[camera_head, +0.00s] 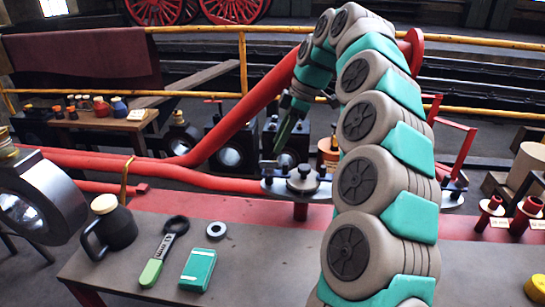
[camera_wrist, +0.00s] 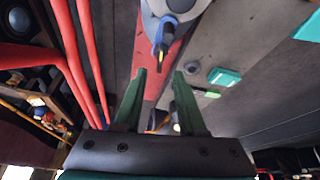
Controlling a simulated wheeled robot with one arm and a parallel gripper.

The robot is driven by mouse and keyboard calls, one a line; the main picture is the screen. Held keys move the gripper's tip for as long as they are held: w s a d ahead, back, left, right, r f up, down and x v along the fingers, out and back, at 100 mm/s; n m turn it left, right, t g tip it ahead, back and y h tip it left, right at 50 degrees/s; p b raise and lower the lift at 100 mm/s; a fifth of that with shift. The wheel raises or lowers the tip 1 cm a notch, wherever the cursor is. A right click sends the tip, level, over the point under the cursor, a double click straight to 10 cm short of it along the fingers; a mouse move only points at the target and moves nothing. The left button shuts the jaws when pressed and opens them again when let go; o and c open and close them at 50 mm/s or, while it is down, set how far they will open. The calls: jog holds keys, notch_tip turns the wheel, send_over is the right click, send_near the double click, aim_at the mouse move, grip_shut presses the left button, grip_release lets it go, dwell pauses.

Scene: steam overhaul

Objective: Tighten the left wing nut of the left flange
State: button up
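The left flange (camera_head: 290,186) is a grey plate on the end of a red pipe, with dark fittings on top. A small dark fitting at its left end (camera_head: 268,169) looks like the left wing nut; its wings are not clear at this size. My gripper (camera_head: 281,143) has dark green fingers and hangs above the flange's left part. In the wrist view my gripper (camera_wrist: 160,73) is open, with nothing between its fingers. A dark blue fitting with a yellow tip (camera_wrist: 164,38) shows past the fingertips, on a grey plate (camera_wrist: 185,7). I cannot tell whether it is the wing nut.
Red pipes (camera_head: 200,180) run left from the flange. My arm hides the bench's middle. Red fittings (camera_head: 526,212) stand at right.

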aim_at(269, 161)
jog(key=shift+x, duration=2.95)
jog(key=shift+r, duration=0.1)
grip_shut()
